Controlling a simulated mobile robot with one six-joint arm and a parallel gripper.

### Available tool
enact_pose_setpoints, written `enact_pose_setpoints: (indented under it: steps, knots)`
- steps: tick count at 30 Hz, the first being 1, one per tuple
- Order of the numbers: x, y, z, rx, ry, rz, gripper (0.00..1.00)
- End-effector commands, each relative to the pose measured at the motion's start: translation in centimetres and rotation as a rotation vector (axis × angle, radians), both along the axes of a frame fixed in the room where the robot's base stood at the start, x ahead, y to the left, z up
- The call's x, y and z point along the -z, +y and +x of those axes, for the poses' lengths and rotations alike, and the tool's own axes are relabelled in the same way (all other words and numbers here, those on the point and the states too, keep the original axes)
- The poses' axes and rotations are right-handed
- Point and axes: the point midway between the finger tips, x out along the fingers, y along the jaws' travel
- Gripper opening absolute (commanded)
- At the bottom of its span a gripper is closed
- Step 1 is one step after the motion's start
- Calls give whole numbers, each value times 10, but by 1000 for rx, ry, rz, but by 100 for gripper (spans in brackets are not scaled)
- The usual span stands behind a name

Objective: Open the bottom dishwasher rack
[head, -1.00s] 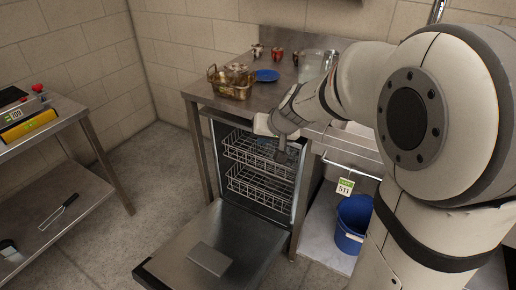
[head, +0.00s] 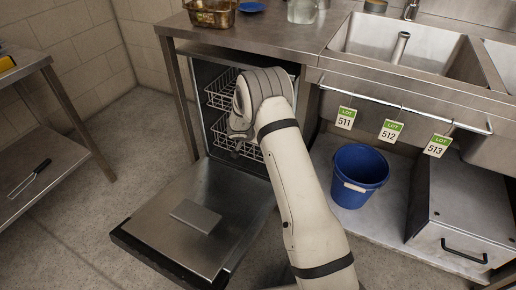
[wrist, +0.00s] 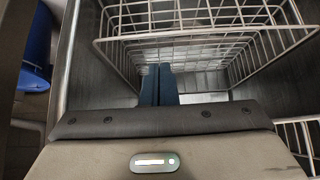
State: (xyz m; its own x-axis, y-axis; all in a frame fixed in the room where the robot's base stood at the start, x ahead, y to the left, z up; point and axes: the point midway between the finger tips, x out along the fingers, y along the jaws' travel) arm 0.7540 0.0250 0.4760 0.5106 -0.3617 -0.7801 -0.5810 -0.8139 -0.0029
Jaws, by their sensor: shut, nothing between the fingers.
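The dishwasher stands open, with its door (head: 240,200) folded down flat in front. The bottom rack (head: 220,130), a wire basket, sits inside the cavity, partly hidden by my arm. The upper rack (head: 221,88) is above it. Part of another rack (wrist: 305,140) shows at the lower right.
A blue bucket (head: 359,176) stands on the low shelf right of the dishwasher, under a rail with lot tags (head: 390,131). A grey box (head: 465,210) is farther right. A steel side table (head: 45,150) is at the left. The floor (head: 75,235) left of the door is clear.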

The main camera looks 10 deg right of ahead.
Motion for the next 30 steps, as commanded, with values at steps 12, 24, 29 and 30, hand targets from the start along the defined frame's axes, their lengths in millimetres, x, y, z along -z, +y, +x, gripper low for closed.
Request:
enact_pose_setpoints:
  steps: [12,24,29,30]
  knots:
    - [57,-25,31,8,4,-2,0]
    - [80,-39,50,7,3,-2,0]
    - [80,-39,50,7,4,-2,0]
    - [80,-39,50,7,4,-2,0]
